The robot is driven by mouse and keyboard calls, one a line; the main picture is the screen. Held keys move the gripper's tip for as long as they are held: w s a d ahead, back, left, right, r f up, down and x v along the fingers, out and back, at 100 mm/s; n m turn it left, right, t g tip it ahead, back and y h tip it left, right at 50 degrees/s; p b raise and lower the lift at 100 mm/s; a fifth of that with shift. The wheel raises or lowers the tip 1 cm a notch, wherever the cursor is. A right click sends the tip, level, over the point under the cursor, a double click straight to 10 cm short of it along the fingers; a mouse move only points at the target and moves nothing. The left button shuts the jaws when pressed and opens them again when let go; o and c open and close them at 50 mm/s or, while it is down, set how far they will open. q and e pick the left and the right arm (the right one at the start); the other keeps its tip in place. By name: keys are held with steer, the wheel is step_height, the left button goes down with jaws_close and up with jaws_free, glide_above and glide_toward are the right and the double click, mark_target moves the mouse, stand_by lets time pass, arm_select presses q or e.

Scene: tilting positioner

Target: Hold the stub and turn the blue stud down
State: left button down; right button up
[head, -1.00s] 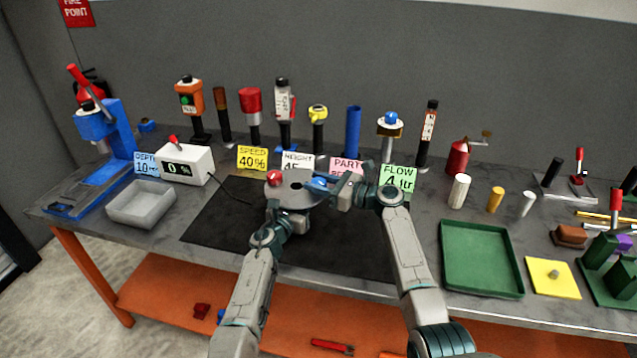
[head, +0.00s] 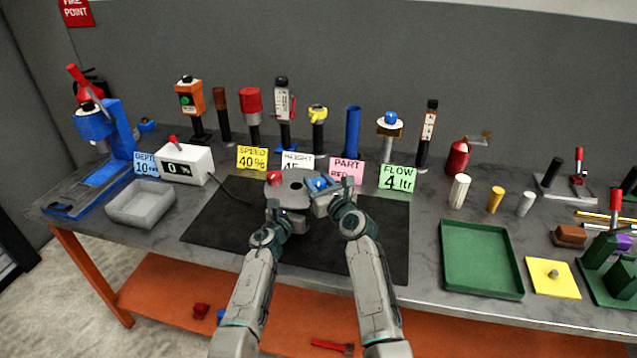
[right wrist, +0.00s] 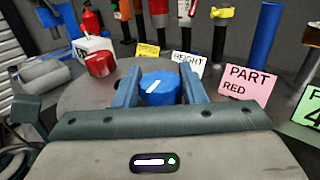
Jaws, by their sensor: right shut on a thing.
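A round grey plate (head: 295,178) of the positioner stands over the dark mat, with a red stud (head: 274,177) on its left and a blue stud (head: 320,183) on its right. My right gripper (head: 325,188) is shut on the blue stud from the near right side. In the right wrist view the blue stud (right wrist: 160,89), with a white line on top, sits between the two fingers (right wrist: 160,92). My left gripper (head: 272,211) is at the plate's near left, low beside the body under it. Its fingertips and the stub are too small or hidden to make out.
The black mat (head: 225,225) around the positioner is clear. A white box reading 0 % (head: 185,162) and a grey tray (head: 141,204) stand to the left. Label cards, such as the pink one (head: 346,170), stand close behind. A green tray (head: 482,260) lies to the right.

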stand_by(0.4)
steer(key=o, duration=1)
steer(key=shift+c, duration=0.2)
steer(key=shift+s, duration=0.1)
steer(key=v, duration=1.1)
steer(key=shift+s, duration=0.4)
steer(key=shift+d, duration=0.1)
